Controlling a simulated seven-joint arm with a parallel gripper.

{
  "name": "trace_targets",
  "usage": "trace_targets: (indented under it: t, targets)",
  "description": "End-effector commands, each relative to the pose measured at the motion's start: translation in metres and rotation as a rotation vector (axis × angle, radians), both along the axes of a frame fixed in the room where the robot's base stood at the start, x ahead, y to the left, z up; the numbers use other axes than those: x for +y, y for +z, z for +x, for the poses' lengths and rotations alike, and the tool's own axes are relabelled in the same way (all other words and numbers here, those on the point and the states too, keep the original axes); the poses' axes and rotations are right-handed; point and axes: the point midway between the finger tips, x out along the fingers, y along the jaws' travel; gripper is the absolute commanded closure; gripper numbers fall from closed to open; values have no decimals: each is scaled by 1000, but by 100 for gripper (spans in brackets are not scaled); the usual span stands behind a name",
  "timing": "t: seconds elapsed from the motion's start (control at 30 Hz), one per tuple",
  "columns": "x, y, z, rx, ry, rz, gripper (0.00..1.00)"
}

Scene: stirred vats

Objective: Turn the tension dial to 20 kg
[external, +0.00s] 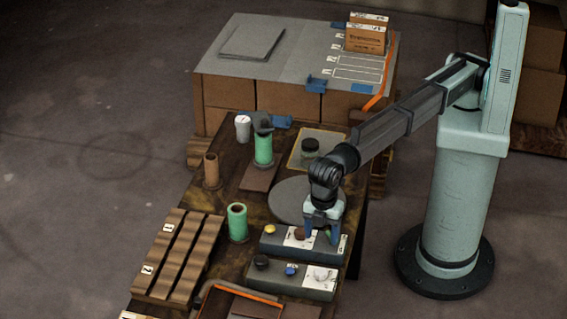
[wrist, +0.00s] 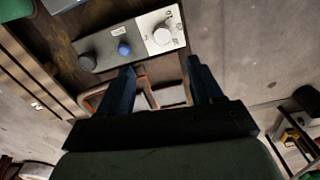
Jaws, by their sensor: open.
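Two grey control boxes stand at the near right end of the bench. The rear box (external: 272,245) has a yellow button (external: 270,229) and a brown dial (external: 299,233) on a white marked plate. The front box (external: 290,287) has a dark knob (external: 261,262), a blue button (external: 291,271) and a white dial (external: 321,274); its white dial (wrist: 162,35) also shows in the wrist view. The markings are too small to read, so I cannot tell which dial is tension. My gripper (external: 321,235) is open, pointing down over the rear box's right part, with nothing visible between its fingers.
A grey round plate (external: 292,201) lies behind the boxes. A green spool (external: 238,222) stands left of them, and a slatted wooden rack (external: 176,254) is farther left. An orange-edged tray (external: 245,301) is at the near edge.

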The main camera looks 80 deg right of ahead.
Motion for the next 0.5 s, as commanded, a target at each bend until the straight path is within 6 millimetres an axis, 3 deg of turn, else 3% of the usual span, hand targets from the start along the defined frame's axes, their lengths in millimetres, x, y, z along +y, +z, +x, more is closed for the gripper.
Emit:
trace_targets:
  t: [0.17,0.5]
  targets:
    - [1,-9,-5,3,9,-6,35]
    - [0,-65,-4,3,7,-6,35]
